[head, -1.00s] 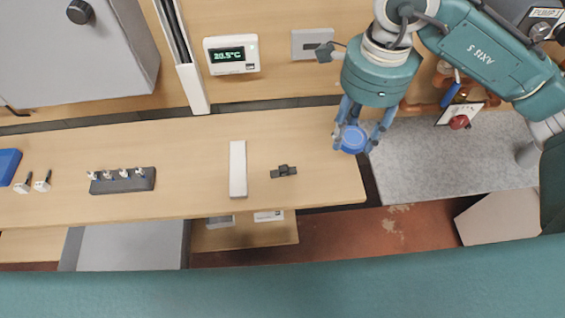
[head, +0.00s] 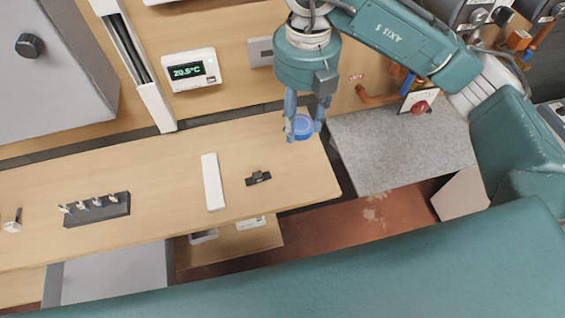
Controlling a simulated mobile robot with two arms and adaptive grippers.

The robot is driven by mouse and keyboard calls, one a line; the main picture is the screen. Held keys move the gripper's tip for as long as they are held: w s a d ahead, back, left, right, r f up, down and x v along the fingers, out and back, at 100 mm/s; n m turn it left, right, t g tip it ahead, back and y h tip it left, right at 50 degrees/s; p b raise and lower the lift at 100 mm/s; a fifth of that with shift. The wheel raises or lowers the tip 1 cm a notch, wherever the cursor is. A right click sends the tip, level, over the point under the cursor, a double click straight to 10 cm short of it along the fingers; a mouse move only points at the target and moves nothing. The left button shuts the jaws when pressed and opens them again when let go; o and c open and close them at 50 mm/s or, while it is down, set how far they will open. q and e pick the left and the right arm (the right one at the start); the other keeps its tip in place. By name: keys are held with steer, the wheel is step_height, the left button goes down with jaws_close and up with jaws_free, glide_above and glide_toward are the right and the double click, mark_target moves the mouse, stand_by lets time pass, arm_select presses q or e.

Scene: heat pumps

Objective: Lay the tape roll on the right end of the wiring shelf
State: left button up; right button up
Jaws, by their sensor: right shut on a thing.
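The blue tape roll (head: 303,127) is held between the fingers of my right gripper (head: 304,122), which is shut on it. The gripper points down over the right end of the wooden wiring shelf (head: 290,175). I cannot tell whether the roll touches the shelf or is a little above it. My left gripper is not in the head view.
On the shelf are a white strip (head: 212,182), a small black clip (head: 258,178) and a dark block with several pegs (head: 97,208). A thermostat (head: 189,70) hangs on the wall behind. A grey speckled surface (head: 400,150) lies right of the shelf, beyond a gap.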

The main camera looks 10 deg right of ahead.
steer(key=p, duration=0.1)
glide_above(297, 170)
step_height(297, 170, down, 12)
steer(key=shift+r, duration=0.25)
step_height(297, 170, down, 5)
steer(key=shift+r+p, duration=0.1)
steer(key=shift+p, duration=0.55)
steer(key=o, duration=1.1)
steer(key=shift+f, duration=0.2)
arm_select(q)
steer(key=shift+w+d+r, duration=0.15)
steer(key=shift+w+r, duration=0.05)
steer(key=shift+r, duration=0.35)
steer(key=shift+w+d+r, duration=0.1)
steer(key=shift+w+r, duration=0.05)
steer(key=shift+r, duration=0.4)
